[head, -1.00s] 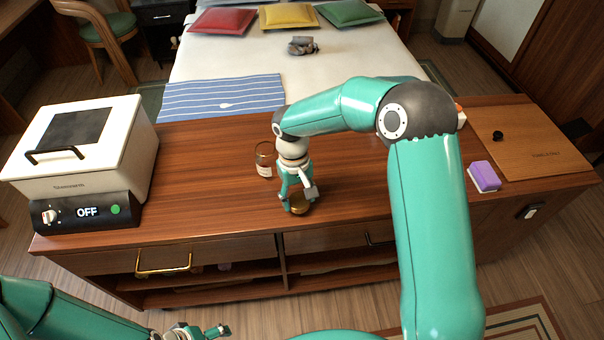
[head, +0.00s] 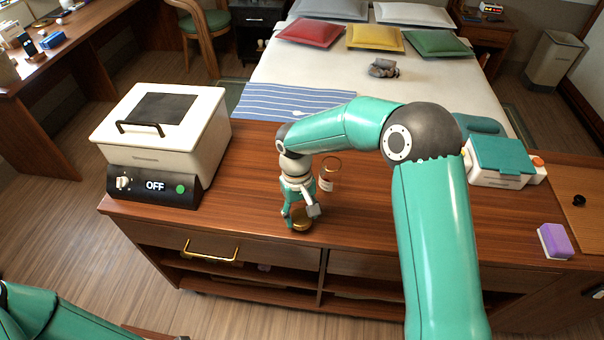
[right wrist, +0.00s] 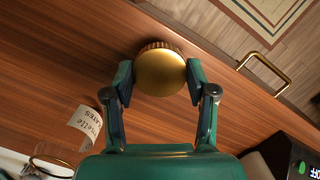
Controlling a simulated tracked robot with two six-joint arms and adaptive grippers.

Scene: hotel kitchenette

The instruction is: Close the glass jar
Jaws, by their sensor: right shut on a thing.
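The glass jar (head: 328,172) stands open on the wooden counter, a clear jar with a white label. In the right wrist view its label (right wrist: 86,122) and rim show at the lower left. A round gold lid (right wrist: 160,72) with a ridged edge sits between the fingers of my right gripper (right wrist: 159,85), which is shut on it. In the head view the right gripper (head: 301,212) points down near the counter's front edge, left of and nearer than the jar. The lid (head: 301,224) is low over the counter; whether it touches is unclear. My left gripper is out of view.
A white cooker (head: 165,140) marked OFF stands on the counter's left end. A purple sponge (head: 554,241), a white box with a teal lid (head: 502,156) and a wooden board (head: 585,215) are at the right. A striped cloth (head: 290,101) lies behind. The counter between cooker and jar is clear.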

